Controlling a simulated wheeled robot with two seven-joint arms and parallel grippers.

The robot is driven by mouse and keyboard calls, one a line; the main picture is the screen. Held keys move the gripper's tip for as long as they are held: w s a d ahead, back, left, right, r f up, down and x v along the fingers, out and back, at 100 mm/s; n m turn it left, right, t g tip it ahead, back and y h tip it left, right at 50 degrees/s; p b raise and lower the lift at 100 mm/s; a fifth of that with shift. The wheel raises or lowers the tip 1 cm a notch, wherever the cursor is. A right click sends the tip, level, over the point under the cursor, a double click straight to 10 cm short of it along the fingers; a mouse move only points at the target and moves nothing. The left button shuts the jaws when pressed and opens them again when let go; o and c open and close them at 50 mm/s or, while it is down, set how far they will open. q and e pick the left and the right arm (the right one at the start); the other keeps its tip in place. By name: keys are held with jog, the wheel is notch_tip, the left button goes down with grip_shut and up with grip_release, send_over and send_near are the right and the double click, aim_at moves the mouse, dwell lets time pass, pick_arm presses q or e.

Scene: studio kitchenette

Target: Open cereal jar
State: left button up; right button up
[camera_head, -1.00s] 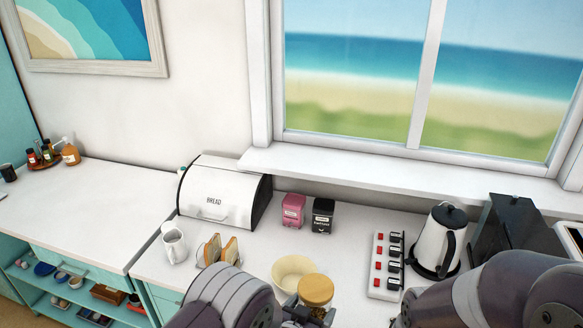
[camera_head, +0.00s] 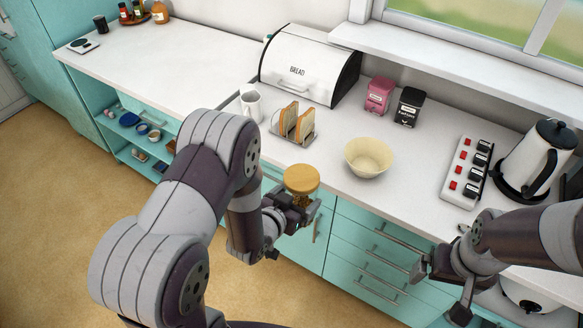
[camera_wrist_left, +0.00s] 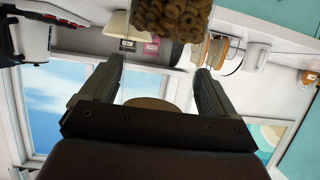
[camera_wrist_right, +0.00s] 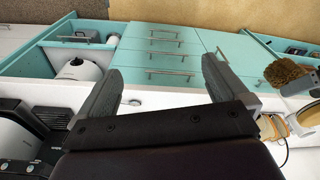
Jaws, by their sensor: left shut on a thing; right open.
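The cereal jar (camera_head: 301,199) has a round wooden lid (camera_head: 301,178) on top and brown ring cereal inside. My left gripper (camera_head: 304,208) is shut on the jar and holds it upright in front of the counter edge. In the left wrist view the cereal (camera_wrist_left: 172,18) shows at the top, with part of the lid (camera_wrist_left: 148,103) between the fingers. My right gripper (camera_head: 438,288) is open and empty, to the right of the jar and apart from it. The jar's cereal (camera_wrist_right: 287,72) also shows at the right of the right wrist view.
A cream bowl (camera_head: 369,158) stands on the counter behind the jar. A toast rack (camera_head: 294,122), mug (camera_head: 251,105), bread box (camera_head: 312,66) and switch panel (camera_head: 466,170) are nearby. Drawers (camera_head: 375,253) lie below the counter. A kettle (camera_head: 535,160) stands at right.

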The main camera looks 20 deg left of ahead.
jog(key=w+a+r+t, duration=0.25)
jog(key=w+a, duration=0.25)
jog(key=a, duration=0.6)
jog(key=w+a+r+t, duration=0.1)
jog(key=w+a+r, duration=0.35)
jog(key=a, duration=0.75)
pick_arm(q)
jog(key=s+d+f+m+g+h, duration=0.2)
jog(key=d+f+m+h, duration=0.3)
jog(key=d, duration=0.5)
jog(key=shift+s+f+m+g+h, duration=0.2)
jog(key=shift+m+g+h, duration=0.2)
jog(key=shift+g+h, duration=0.15)
jog(key=shift+w+r, duration=0.1)
pick_arm(e)
jog(key=w+d+f+m, duration=0.1)
jog(key=w+f, duration=0.4)
jog(key=f, duration=0.8)
jog(key=shift+w, duration=0.15)
